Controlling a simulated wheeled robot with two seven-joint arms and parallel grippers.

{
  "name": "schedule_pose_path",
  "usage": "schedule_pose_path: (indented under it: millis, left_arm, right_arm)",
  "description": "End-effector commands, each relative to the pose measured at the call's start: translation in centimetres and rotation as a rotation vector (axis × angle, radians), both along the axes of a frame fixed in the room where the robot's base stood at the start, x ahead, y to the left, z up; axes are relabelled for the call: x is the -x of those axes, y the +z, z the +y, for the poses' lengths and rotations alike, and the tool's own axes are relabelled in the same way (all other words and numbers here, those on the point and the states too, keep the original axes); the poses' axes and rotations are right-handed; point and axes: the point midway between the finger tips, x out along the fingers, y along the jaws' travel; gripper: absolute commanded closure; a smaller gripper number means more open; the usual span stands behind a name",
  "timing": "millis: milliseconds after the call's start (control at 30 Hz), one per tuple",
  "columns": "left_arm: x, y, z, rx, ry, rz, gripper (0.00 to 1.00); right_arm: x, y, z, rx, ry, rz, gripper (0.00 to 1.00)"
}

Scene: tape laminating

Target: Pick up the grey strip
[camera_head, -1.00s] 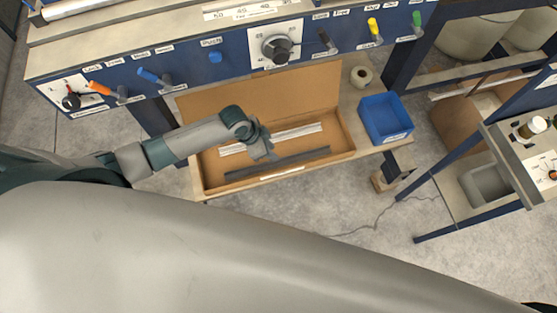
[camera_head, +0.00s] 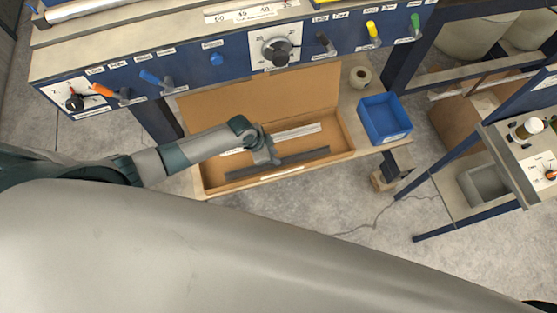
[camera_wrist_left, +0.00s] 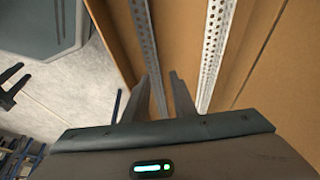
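The dark grey strip (camera_head: 303,159) lies lengthwise in the open cardboard box (camera_head: 342,131), near its front wall. In the left wrist view the grey strip (camera_wrist_left: 147,45) is perforated and runs down between my fingers. My left gripper (camera_head: 270,160) is over the strip's middle, and its arm hides part of the box. In the left wrist view my left gripper (camera_wrist_left: 160,80) is open, with one finger on each side of the strip. I cannot tell whether the fingers touch it. My right gripper is not in view.
White strips (camera_head: 298,132) lie behind the grey strip in the box. A blue bin (camera_head: 384,119) and a tape roll (camera_head: 361,76) stand to the right. The blue machine panel (camera_head: 190,62) with knobs and levers rises behind.

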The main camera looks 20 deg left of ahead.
Motion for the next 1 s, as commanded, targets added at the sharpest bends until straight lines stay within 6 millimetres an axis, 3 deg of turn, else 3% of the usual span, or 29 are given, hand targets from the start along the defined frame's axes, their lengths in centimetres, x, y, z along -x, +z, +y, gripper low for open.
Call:
schedule_pose_path:
  millis: [300,800,900,1000]
  left_arm:
    - [-0.5,-2.2,-0.7,0.0,0.001,0.0,0.76]
    - [-0.5,-2.3,-0.7,0.0,0.0,0.0,0.76]
    - [-0.5,-2.3,-0.7,0.0,0.0,0.0,1.0]
    - [-0.5,-2.3,-0.7,0.0,0.0,0.0,1.0]
  right_arm:
    - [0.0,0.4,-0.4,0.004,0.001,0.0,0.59]
    - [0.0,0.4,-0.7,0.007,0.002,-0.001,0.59]
    - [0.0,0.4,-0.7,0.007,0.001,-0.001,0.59]
    - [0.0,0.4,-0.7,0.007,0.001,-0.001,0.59]
